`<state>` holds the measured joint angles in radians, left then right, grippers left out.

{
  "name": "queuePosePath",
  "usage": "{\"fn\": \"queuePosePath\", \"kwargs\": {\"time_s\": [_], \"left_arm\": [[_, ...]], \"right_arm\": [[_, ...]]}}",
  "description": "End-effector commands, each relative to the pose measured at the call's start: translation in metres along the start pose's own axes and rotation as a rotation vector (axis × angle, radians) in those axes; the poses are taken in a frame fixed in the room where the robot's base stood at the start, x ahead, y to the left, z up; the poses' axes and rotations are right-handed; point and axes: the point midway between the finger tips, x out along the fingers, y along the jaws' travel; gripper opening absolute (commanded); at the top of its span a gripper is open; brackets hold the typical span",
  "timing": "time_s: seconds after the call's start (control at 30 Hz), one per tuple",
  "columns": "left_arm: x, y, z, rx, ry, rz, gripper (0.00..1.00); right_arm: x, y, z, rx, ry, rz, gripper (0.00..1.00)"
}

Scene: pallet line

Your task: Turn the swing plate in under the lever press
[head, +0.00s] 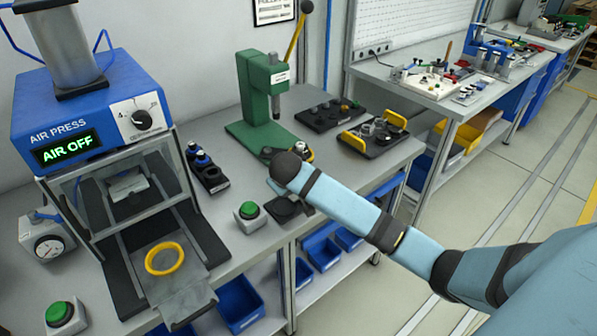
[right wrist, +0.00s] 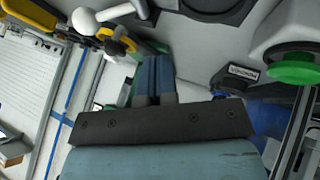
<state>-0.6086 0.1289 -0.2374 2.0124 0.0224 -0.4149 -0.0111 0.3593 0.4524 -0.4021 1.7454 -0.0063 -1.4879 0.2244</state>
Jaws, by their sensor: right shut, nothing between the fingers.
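The green lever press (head: 262,95) stands at the back of the bench, its yellow-handled lever (head: 296,30) raised. Just in front of its base my right arm's wrist covers the view. A dark round piece (head: 288,208) on a flat part shows partly beside the wrist; I cannot tell for certain whether it is the swing plate. My right gripper (right wrist: 153,62) is shut and empty in the right wrist view; the arm hides it in the head view. A white ball knob on a rod (right wrist: 86,20) shows near its fingertips, apart from them. My left gripper is not in view.
A green button (head: 248,210) stands left of my right wrist; it also shows in the wrist view (right wrist: 294,66). The blue air press (head: 90,115) stands at the left. Black trays (head: 332,115) with parts lie right of the lever press.

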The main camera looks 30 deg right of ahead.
Motion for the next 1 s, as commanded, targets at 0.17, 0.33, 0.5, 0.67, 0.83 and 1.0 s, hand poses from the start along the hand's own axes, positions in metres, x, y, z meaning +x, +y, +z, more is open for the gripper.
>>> {"fn": "queuePosePath", "kwargs": {"time_s": [0.17,0.33,0.5,0.67,0.83,1.0], "left_arm": [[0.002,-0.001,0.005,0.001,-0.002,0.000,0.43],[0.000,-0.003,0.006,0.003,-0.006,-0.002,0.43],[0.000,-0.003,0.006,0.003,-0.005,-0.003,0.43],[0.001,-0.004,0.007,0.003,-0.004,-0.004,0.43],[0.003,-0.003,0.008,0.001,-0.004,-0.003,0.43],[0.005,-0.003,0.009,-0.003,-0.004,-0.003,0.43]], "right_arm": [[-0.001,0.013,-0.008,0.012,-0.021,0.031,0.00],[-0.001,0.013,-0.008,0.012,-0.021,0.031,0.00],[0.001,0.013,-0.008,0.012,-0.021,0.030,0.00],[0.018,0.013,-0.007,0.012,-0.022,0.031,0.00],[0.053,0.014,-0.006,0.011,-0.024,0.031,0.00],[0.090,0.015,-0.006,0.013,-0.022,0.030,0.00]]}}
